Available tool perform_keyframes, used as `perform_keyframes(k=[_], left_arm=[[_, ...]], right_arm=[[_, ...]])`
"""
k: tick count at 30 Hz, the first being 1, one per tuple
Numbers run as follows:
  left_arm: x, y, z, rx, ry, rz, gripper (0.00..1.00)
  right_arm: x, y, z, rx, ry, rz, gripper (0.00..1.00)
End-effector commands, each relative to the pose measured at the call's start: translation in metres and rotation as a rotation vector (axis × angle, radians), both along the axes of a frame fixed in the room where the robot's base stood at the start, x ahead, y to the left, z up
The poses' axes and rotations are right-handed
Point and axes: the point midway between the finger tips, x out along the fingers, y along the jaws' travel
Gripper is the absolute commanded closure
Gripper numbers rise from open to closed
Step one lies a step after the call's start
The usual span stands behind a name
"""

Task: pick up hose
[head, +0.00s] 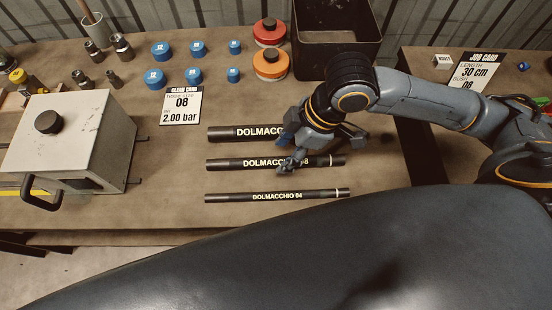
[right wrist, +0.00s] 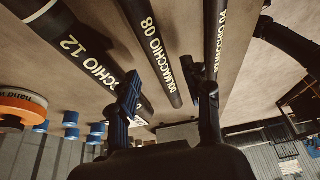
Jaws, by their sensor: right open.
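Three black hoses lie parallel on the brown bench. The thickest, the 12 hose (head: 225,133), is at the back, the 08 hose (head: 225,164) in the middle and the thin 04 hose (head: 230,197) in front. My right gripper (head: 291,160) is open over the 08 hose and hides part of its lettering. In the right wrist view, the 08 hose (right wrist: 152,45) runs between the open fingers (right wrist: 167,102). The 12 hose (right wrist: 75,45) is to the left and the 04 hose (right wrist: 214,35) to the right. I cannot tell whether the fingers touch any hose. My left gripper is not in view.
A grey crimper box (head: 75,135) with a black knob stands at left. A clean card (head: 181,107), blue caps (head: 161,50), metal fittings (head: 122,46), two tape rolls (head: 270,64) and a black bin (head: 335,50) sit behind. A job card (head: 476,72) is at right.

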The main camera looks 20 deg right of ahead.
Motion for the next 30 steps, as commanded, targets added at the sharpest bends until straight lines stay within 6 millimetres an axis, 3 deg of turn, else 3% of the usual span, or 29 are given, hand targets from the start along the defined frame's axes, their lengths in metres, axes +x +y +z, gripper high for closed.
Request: perform_keyframes(k=[6,14,21,30], left_arm=[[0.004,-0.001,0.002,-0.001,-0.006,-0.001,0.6],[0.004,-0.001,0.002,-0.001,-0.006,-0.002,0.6],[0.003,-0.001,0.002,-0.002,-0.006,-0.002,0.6],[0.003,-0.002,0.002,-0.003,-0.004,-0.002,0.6]], right_arm=[[0.002,0.01,-0.026,0.0,0.001,0.0,0.51],[0.003,0.012,-0.029,0.001,-0.002,0.001,0.51],[0.003,0.011,-0.029,0.0,-0.001,0.001,0.98],[0.003,0.011,-0.028,0.0,-0.002,0.0,1.0]])
